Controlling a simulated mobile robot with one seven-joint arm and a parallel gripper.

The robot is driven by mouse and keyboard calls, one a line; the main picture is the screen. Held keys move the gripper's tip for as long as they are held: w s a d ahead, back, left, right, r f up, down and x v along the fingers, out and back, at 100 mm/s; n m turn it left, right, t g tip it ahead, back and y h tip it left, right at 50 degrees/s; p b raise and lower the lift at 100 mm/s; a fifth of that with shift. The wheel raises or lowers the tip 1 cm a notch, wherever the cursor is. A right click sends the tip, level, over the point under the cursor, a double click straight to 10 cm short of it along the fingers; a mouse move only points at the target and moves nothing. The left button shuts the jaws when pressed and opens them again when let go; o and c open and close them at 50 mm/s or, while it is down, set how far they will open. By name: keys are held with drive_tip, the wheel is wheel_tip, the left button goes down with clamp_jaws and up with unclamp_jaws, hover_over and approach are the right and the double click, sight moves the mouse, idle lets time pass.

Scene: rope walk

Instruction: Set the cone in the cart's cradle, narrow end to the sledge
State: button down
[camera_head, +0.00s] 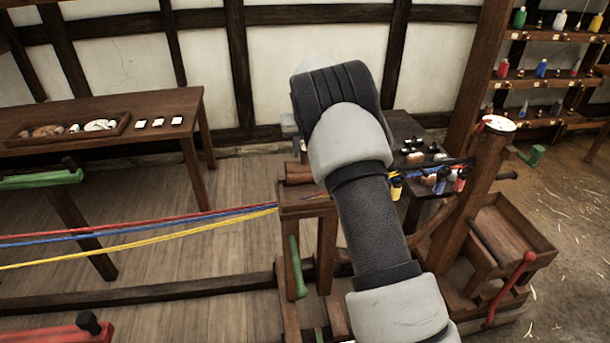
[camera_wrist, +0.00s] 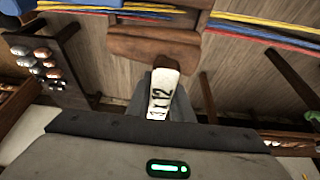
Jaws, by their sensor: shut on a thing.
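My gripper (camera_wrist: 159,88) shows in the wrist view, its grey fingers shut on a pale tapered piece (camera_wrist: 162,92) with black characters. I cannot tell whether this piece belongs to the cone; no separate cone is clear. Just beyond it is a brown rounded wooden block (camera_wrist: 152,44), apparently at the top of the cart. In the head view, my arm hides the gripper and part of the wooden cart (camera_head: 307,207); the cradle cannot be made out. A wooden frame with a post and box, which looks like the sledge (camera_head: 470,205), stands at the right.
Red, blue and yellow strands (camera_head: 140,238) run from the left to the cart and show again on its right. A long table (camera_head: 100,115) with a tray stands at the back left. Shelves (camera_head: 548,80) with bottles are at the right. A floor rail (camera_head: 130,300) runs leftward.

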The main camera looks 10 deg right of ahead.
sight(303, 165)
drive_tip(key=shift+f, duration=2.85)
drive_tip(key=shift+f, duration=0.15)
drive_tip(key=c, duration=1.6)
unclamp_jaws()
drive_tip(key=shift+o, duration=0.2)
